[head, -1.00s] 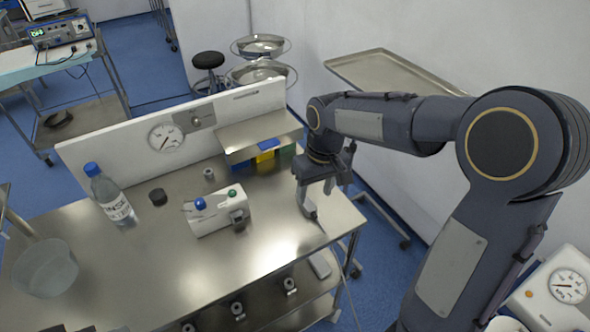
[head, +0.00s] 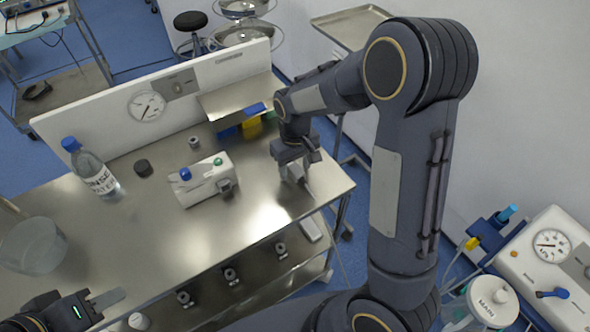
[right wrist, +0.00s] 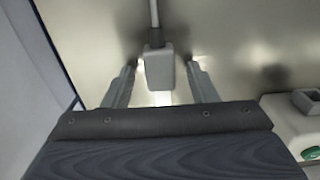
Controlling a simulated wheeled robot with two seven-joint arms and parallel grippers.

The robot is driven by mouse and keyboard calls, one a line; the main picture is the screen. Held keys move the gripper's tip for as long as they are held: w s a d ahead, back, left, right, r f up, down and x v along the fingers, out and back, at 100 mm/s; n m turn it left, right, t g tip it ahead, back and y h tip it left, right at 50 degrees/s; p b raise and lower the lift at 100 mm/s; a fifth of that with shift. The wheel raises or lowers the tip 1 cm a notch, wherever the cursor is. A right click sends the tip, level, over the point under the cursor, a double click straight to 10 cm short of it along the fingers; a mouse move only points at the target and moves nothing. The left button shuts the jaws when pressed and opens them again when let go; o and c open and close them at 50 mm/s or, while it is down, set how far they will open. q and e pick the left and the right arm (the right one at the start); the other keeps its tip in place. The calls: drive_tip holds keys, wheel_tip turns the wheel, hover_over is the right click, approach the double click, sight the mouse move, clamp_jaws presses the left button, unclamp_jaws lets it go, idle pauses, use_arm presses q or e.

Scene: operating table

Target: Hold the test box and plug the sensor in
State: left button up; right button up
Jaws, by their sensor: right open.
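The test box (head: 204,180) is a white block with a blue and a green knob and a grey socket on its right end, standing on the steel table. A corner of it also shows in the right wrist view (right wrist: 300,125). The sensor (right wrist: 158,66) is a grey plug with a pale cable, on the tabletop. My right gripper (head: 296,172) is low over the table, right of the box. Its open fingers stand on either side of the plug in the right wrist view; contact is unclear. My left gripper (head: 108,299) is at the lower left, partly out of frame, away from the box.
A water bottle (head: 91,168), a black cap (head: 143,168) and a clear bowl (head: 34,246) stand on the left of the table (head: 150,225). A small metal cylinder (head: 194,142) stands behind the box. A backboard with a gauge (head: 147,105) and a shelf (head: 236,95) closes the rear.

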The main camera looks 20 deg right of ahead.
drive_tip(key=c, duration=1.1)
drive_tip(key=shift+r, duration=0.15)
